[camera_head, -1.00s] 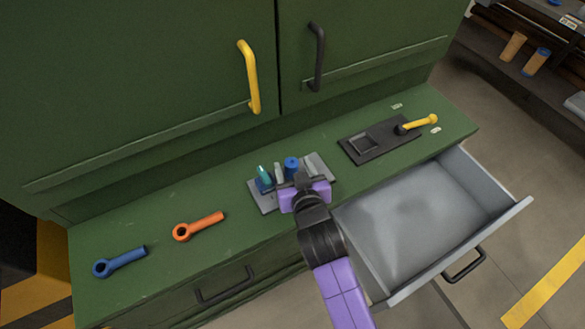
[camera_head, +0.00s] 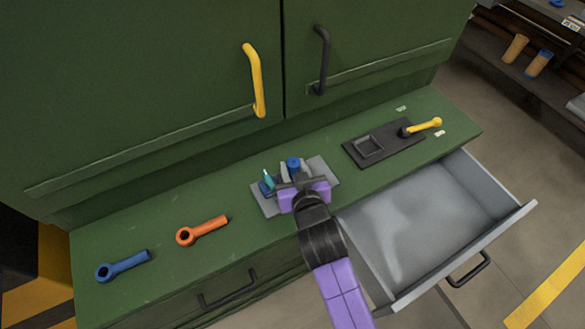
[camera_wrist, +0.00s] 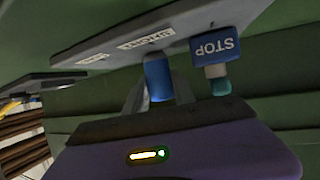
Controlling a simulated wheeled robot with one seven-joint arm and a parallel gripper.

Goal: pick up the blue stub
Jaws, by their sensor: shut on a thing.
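The blue stub (camera_head: 293,163) is a short upright cylinder on a grey plate (camera_head: 323,172) on the green ledge. In the wrist view the blue stub (camera_wrist: 157,82) shows between my grey fingers, with its base at the plate. My gripper (camera_head: 294,173) is shut on it; in the wrist view my gripper (camera_wrist: 158,97) has a finger on each side of the stub. I cannot see any gap between stub and plate.
A blue STOP block (camera_wrist: 214,46) with a teal piece stands close beside the stub. Orange (camera_head: 202,230) and blue (camera_head: 122,265) ring-ended handles lie left. A dark plate with a yellow lever (camera_head: 424,125) is at right. An open, empty drawer (camera_head: 430,215) juts out.

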